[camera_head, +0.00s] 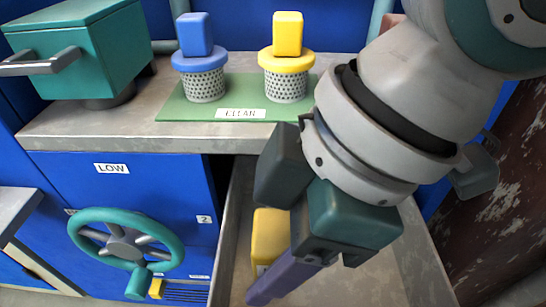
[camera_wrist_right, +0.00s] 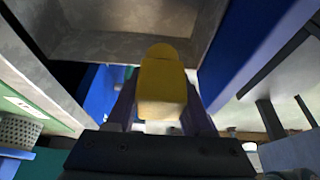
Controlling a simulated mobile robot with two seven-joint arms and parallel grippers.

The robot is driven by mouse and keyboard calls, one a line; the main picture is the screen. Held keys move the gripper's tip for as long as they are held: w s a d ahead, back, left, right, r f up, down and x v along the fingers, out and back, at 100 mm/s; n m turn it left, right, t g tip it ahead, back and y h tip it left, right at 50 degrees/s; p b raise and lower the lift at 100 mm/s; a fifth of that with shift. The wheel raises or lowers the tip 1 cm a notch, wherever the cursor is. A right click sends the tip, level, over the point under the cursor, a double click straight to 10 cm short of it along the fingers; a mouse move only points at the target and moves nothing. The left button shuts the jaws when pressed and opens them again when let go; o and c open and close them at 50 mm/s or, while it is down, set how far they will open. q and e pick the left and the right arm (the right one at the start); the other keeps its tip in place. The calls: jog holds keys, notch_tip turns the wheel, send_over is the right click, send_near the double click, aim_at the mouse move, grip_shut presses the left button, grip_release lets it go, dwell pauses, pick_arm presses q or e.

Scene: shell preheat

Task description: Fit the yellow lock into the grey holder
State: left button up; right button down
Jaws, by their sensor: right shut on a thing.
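My right gripper (camera_head: 280,276) reaches down over an open grey drawer or tray (camera_head: 375,280) in the head view. It is shut on a yellow block-like piece (camera_head: 268,236), which I take to be the yellow lock. Its lower part is partly hidden by a purple finger. In the right wrist view the yellow piece (camera_wrist_right: 162,85) stands between the two fingers (camera_wrist_right: 160,112), with a rounded far end. I cannot pick out the grey holder with certainty. My left gripper is not in view.
A teal handwheel (camera_head: 178,243) is on the blue front at left. A teal box (camera_head: 100,60) with a handle stands upper left.

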aim_at(259, 225)
jog(key=shift+m, duration=0.3)
jog(key=r+p, duration=0.1)
jog(key=r, duration=0.1)
jog(key=r+p, duration=0.1)
jog(key=r, duration=0.1)
jog(key=r+p, duration=0.1)
jog(key=r, duration=0.1)
jog(key=shift+w+d+r, duration=0.2)
jog(key=shift+d+r, duration=0.1)
jog(key=shift+r, duration=0.1)
jog(key=w+d+r+m+t+h+p, duration=0.15)
jog(key=d+r+m+p, duration=0.45)
jog(key=r+p, duration=0.9)
jog(key=w+d+r+m+t+h+p, duration=0.15)
jog(key=d+r+m+p, duration=0.65)
jog(key=r, duration=1.1)
jog(key=w+d+r+m+t+h+p, duration=0.1)
jog(key=w+d+r+m+t+p, duration=0.2)
jog(key=r+p, duration=1.35)
notch_tip(259, 225, up, 36)
jog(key=s+g+p, duration=0.1)
jog(key=p, duration=3.2)
jog(key=shift+s, duration=0.25)
jog(key=shift+d, duration=0.1)
